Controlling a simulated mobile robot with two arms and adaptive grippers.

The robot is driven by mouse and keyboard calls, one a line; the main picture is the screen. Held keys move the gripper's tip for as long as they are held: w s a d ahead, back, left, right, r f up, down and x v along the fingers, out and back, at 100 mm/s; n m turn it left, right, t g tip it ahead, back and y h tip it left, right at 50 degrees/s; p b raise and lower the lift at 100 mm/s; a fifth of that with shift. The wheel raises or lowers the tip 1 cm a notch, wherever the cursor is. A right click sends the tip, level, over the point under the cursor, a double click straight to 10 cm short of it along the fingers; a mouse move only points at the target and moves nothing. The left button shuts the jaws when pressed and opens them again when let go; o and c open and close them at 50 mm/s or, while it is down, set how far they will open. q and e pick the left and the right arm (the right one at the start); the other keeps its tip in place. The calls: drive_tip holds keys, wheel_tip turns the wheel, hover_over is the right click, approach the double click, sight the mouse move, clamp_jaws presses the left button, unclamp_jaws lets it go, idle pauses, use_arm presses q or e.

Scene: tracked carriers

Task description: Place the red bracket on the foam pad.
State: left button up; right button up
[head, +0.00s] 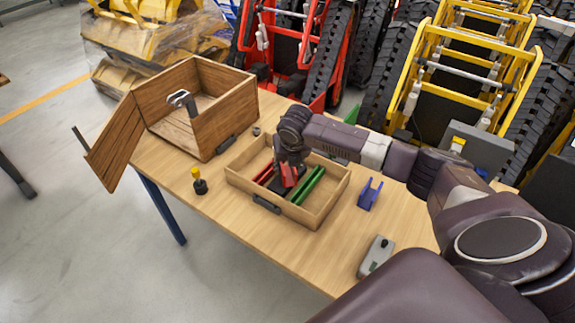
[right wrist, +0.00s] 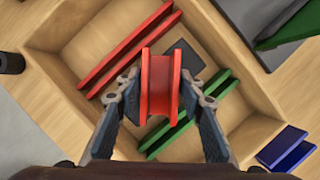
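The red bracket (head: 288,176) is a U-shaped channel. My right gripper (head: 287,162) is over the shallow wooden tray (head: 321,216) and points down. In the right wrist view the fingers (right wrist: 160,103) are closed against both sides of the red bracket (right wrist: 160,84). A dark flat square (right wrist: 185,57) in the tray, perhaps the foam pad, is partly hidden behind the bracket. It lies between a pair of red rails (right wrist: 125,48) and a pair of green rails (right wrist: 190,115). I cannot tell the bracket's exact height above it. My left gripper is not in view.
An open wooden box (head: 225,118) stands at the table's back left. A blue bracket (head: 370,194) and a grey control box (head: 376,257) lie right of the tray. A yellow-topped black knob (head: 199,182) stands left of it. The table's front edge is close.

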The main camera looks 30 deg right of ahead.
drive_tip(key=shift+o, duration=1.3)
drive_tip(key=shift+r, duration=0.1)
drive_tip(key=v, duration=1.2)
drive_tip(key=shift+b, duration=0.35)
drive_tip(key=shift+s, duration=0.15)
